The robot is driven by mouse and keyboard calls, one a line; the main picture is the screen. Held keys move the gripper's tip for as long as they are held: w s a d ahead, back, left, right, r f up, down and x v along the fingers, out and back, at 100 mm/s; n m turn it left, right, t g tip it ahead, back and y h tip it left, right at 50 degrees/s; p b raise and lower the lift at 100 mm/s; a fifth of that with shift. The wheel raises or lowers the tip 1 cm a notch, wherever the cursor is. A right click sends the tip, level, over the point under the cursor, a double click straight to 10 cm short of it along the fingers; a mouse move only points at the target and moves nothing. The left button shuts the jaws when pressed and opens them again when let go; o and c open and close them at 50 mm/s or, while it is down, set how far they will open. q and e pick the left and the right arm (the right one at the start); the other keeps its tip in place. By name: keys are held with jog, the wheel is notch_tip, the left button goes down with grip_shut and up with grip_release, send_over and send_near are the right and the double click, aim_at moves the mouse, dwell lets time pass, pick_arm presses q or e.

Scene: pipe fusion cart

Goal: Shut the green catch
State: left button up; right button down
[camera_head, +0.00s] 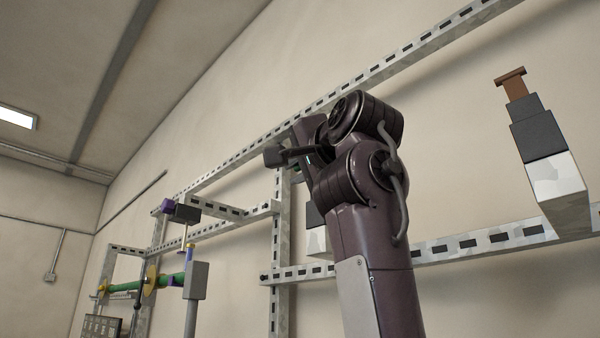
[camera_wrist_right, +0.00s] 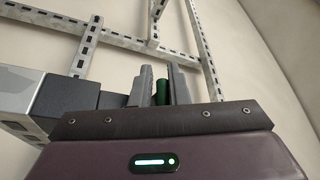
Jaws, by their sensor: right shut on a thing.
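The green catch (camera_wrist_right: 162,91) shows in the right wrist view as a small dark green piece between the two grey fingers of my right gripper (camera_wrist_right: 161,88). The gripper is shut on it. In the head view my right arm rises from the bottom, and my right gripper (camera_head: 285,155) points left at the upright of the slotted metal frame. There, the catch is mostly hidden behind the gripper and wrist. I cannot tell the catch's angle. My left gripper is not in view.
Slotted metal rails (camera_head: 240,155) run along the wall around my right arm. A grey block with a brown top (camera_head: 516,85) sticks up at the right. A green pipe with yellow flanges (camera_head: 125,287) and a grey box (camera_head: 196,280) stand at the lower left.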

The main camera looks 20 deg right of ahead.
jog(key=shift+f+n+b, duration=0.3)
jog(key=shift+n, duration=0.3)
jog(key=shift+y, duration=0.3)
jog(key=c, duration=1.4)
grip_release()
jog(key=shift+a, duration=0.15)
jog(key=shift+c, duration=0.2)
